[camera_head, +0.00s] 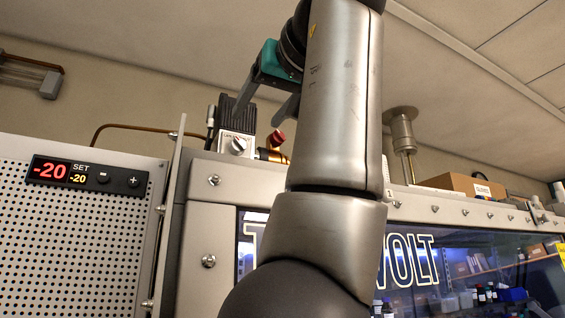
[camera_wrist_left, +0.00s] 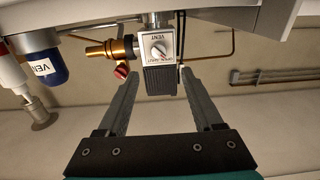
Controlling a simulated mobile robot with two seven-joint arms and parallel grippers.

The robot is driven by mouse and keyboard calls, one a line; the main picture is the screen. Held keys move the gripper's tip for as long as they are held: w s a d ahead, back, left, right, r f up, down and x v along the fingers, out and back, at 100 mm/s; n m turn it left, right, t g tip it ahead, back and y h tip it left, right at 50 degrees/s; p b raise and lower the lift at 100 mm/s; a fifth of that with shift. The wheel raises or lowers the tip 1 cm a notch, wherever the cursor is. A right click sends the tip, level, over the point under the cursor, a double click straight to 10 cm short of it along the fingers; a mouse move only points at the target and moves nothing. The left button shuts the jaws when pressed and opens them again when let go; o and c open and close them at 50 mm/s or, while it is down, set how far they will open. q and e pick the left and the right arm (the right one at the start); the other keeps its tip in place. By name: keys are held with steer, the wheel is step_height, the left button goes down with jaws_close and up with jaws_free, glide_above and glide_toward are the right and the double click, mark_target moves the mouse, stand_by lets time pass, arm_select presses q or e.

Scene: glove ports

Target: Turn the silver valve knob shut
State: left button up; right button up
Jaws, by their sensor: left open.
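The silver valve knob (camera_head: 238,145) sits on the face of a white valve block with a black ribbed body, on top of the cabinet. In the left wrist view the round knob (camera_wrist_left: 158,51) shows near top centre, with VENT and OPEN/SHUT lettering on the plate around it. Its exact pointer setting is too small to read surely. My left gripper (camera_head: 259,114) is open and empty, above the valve in the head view. In the left wrist view its fingers (camera_wrist_left: 159,73) stand apart on either side of the black body, not closed on the knob. My right gripper is not in view.
A brass fitting with a red knob (camera_head: 276,137) is beside the valve. A blue-capped cylinder (camera_wrist_left: 44,66) and a thin copper pipe (camera_head: 130,127) are nearby. The perforated panel has a display (camera_head: 88,174). A cardboard box (camera_head: 462,185) lies right.

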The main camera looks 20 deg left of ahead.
mark_target(241, 141)
arm_select(q)
steer(key=p+x, duration=0.2)
steer(key=x, duration=0.7)
steer(key=shift+w+a, duration=0.15)
steer(key=shift+w, duration=0.15)
steer(key=shift+w+a, duration=0.25)
steer(key=shift+a, duration=0.05)
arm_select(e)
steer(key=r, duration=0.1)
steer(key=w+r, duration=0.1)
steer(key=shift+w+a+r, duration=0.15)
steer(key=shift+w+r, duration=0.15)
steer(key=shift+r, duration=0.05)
arm_select(q)
jaws_close()
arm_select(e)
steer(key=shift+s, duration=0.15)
